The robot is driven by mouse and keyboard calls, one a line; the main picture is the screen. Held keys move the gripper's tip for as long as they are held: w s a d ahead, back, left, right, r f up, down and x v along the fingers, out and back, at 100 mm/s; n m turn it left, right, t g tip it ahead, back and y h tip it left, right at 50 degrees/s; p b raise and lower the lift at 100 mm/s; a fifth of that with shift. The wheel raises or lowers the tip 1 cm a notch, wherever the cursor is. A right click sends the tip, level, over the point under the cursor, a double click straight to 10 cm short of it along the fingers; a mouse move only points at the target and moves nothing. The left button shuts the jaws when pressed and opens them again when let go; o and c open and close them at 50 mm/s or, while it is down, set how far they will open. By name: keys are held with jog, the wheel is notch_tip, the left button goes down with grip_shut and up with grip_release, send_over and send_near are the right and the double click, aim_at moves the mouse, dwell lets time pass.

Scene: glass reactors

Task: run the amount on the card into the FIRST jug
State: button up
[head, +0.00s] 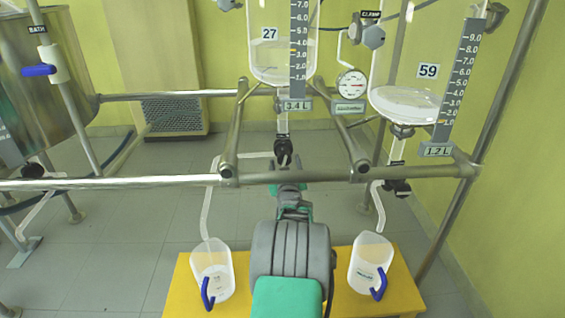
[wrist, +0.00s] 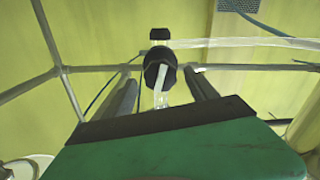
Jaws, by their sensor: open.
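A glass vessel marked 27 (head: 268,72) hangs at top centre, with clear liquid at its bottom and a display (head: 297,105) reading 3.4 L. Under it is a black valve knob (head: 284,147), seen in the wrist view (wrist: 160,62) with a pale bar across its face. My gripper (head: 286,168) is just below the valve; in the wrist view its open fingers (wrist: 160,80) stand either side of the knob, contact unclear. A clear tube (head: 206,205) leads from this outlet to the left jug (head: 211,262). A second jug (head: 371,252) stands right. No amount card is readable.
Vessel 59 (head: 405,103), display (head: 437,150) reading 1.2 L, has its own valve (head: 397,188) and tube to the right jug. Steel rails (head: 130,184) cross around my arm. A dial gauge (head: 351,85) sits between the vessels. The jugs stand on a yellow bench (head: 182,290).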

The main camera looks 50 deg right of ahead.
jog(key=shift+x, duration=1.2)
jog(key=shift+w+d, duration=0.1)
jog(key=shift+w, duration=0.05)
jog(key=shift+c, duration=0.6)
jog(key=c, duration=1.3)
jog(key=shift+m+b, duration=0.35)
jog(key=shift+m, duration=0.05)
